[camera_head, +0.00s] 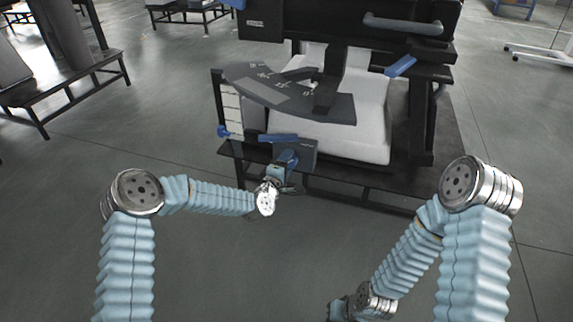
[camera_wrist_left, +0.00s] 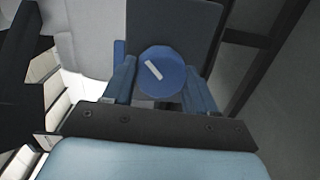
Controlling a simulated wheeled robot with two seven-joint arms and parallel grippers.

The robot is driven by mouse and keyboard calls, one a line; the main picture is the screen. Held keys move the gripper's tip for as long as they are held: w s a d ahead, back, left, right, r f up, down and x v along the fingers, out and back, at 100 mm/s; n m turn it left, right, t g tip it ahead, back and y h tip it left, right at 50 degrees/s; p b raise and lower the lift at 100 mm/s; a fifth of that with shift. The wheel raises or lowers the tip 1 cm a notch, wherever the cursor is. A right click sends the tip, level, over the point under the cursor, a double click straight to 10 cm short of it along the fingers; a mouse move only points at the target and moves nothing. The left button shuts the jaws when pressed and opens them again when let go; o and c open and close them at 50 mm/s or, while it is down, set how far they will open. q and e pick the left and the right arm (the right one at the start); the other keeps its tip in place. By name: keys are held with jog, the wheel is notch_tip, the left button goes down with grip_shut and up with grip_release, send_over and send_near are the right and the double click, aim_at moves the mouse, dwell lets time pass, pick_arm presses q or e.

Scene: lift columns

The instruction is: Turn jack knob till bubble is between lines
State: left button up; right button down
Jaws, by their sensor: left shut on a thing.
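The jack knob (camera_wrist_left: 172,85) is a round blue disc with a white bar mark, tilted toward the upper left in the wrist view. My left gripper (camera_wrist_left: 160,88) has its two blue fingers on either side of the knob, shut on it. In the head view, my left gripper (camera_head: 287,162) reaches the dark block (camera_head: 306,152) at the front of the machine, and the knob is mostly hidden there. A dark curved scale plate (camera_head: 262,88) with pale figures lies above. I cannot make out a bubble or its lines.
The black machine frame (camera_head: 423,120) holds a pale grey body (camera_head: 352,130) on a low dark stand. A white ruled strip (camera_head: 231,110) with a blue knob (camera_head: 222,131) stands at its left. A blue lever (camera_head: 278,138) lies just above my left gripper. The front floor is clear.

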pick_arm(q)
jog(key=shift+f, duration=0.15)
jog(key=o, duration=1.1)
jog(key=shift+c, duration=0.2)
jog(key=shift+s, duration=0.1)
jog(key=p+v, duration=0.1)
jog(key=v, duration=1.2)
jog(key=shift+s+p, duration=0.35)
jog(key=shift+p, duration=0.05)
jog(key=shift+a, duration=0.15)
